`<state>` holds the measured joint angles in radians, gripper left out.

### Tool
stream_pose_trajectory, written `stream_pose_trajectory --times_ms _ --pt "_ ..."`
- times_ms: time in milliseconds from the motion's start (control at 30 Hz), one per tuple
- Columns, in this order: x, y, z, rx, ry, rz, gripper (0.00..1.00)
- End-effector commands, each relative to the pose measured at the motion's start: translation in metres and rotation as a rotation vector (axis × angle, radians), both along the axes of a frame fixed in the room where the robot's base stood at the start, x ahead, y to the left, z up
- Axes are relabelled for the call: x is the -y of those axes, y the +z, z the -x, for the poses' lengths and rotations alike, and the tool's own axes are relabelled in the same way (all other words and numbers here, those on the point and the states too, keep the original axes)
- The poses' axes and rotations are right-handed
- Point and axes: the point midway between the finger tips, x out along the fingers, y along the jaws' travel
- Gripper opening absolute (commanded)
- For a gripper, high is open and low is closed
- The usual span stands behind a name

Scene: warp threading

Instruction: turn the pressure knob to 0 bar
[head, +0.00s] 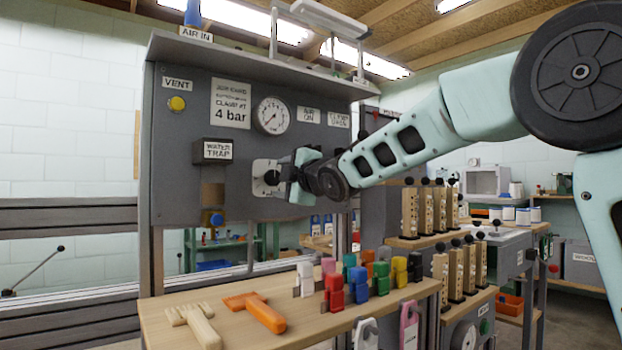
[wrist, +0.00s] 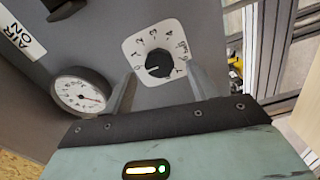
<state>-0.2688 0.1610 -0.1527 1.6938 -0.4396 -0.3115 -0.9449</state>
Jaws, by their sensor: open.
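The pressure knob (wrist: 158,63) is black and round, on a white square scale plate (wrist: 137,45) with printed numbers. A small pale mark on the knob seems to face the 0 side of the scale, but it is too small to be sure. My gripper (wrist: 160,72) is open, with one finger on each side of the knob's lower part; I cannot tell whether they touch it. In the head view, my gripper (head: 284,178) is at the panel and partly hides the plate (head: 260,178). The round pressure gauge (head: 272,115) sits above; it also shows in the wrist view (wrist: 82,92), reading unclear.
The grey panel (head: 180,130) carries a yellow vent button (head: 177,103), a water trap box (head: 212,151) and a "4 bar" sign (head: 231,103). Wooden racks (head: 410,212) stand to the right.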

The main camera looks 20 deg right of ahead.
Motion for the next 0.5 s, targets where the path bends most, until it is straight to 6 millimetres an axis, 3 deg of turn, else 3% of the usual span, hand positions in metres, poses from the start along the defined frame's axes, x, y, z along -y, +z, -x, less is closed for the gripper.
stream_pose_trajectory --times_ms 300,500 --pt "0.019 0.003 0.075 0.002 0.000 -0.001 0.58" --pt "0.029 0.001 0.113 0.000 -0.001 0.000 0.58"
